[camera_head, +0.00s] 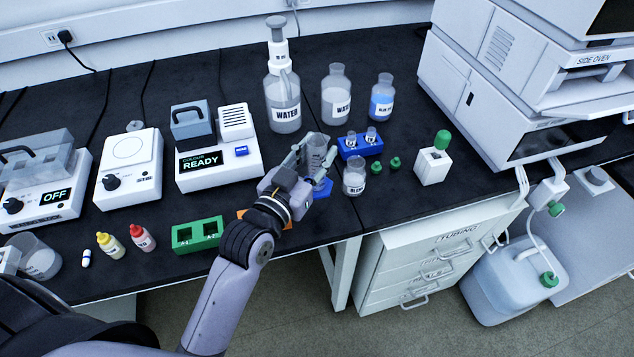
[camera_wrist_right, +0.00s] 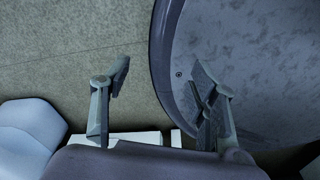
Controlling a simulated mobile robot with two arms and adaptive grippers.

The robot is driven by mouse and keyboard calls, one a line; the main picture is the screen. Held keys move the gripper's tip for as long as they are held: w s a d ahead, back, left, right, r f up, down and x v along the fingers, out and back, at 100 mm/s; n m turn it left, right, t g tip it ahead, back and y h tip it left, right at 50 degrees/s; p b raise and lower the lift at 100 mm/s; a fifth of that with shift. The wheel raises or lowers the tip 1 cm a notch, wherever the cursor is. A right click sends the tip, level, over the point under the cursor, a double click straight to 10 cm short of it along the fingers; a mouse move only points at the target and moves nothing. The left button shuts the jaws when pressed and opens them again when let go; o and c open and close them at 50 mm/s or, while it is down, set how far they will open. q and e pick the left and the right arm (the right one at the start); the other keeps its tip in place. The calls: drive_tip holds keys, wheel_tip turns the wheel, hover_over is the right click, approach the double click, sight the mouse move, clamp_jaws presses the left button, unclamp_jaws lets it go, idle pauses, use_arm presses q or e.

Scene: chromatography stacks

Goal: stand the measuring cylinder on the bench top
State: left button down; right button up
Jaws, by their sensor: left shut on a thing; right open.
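The clear measuring cylinder (camera_head: 317,155) is in the head view, near the front edge of the black bench top (camera_head: 335,218). My left gripper (camera_head: 308,156) is shut on it from the front left. The cylinder looks roughly upright. A blue piece, apparently its foot (camera_head: 322,187), shows just below the gripper. I cannot tell whether it touches the bench, and the gripper hides part of the cylinder. My right gripper (camera_wrist_right: 160,82) is open and empty in the right wrist view, with floor behind it.
A small labelled bottle (camera_head: 354,178) stands close right of the cylinder. A blue vial rack (camera_head: 360,146) and green caps (camera_head: 395,162) are behind and right. The colour reader (camera_head: 218,160) stands left, a green rack (camera_head: 197,235) front left. Water bottles (camera_head: 283,100) stand behind.

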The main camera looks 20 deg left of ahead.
sight(312, 172)
use_arm(q)
wheel_tip(312, 172, down, 3)
drive_tip(key=shift+f, duration=0.2)
drive_tip(key=shift+f+b, duration=0.5)
drive_tip(key=shift+f, duration=1.6)
use_arm(e)
drive_tip(key=shift+s+d+f, duration=0.35)
drive_tip(key=shift+d+f, duration=0.15)
drive_tip(key=shift+f, duration=0.1)
use_arm(q)
drive_tip(key=c, duration=1.2)
unclamp_jaws()
drive_tip(key=shift+f, duration=0.15)
use_arm(e)
drive_tip(key=shift+a, duration=0.1)
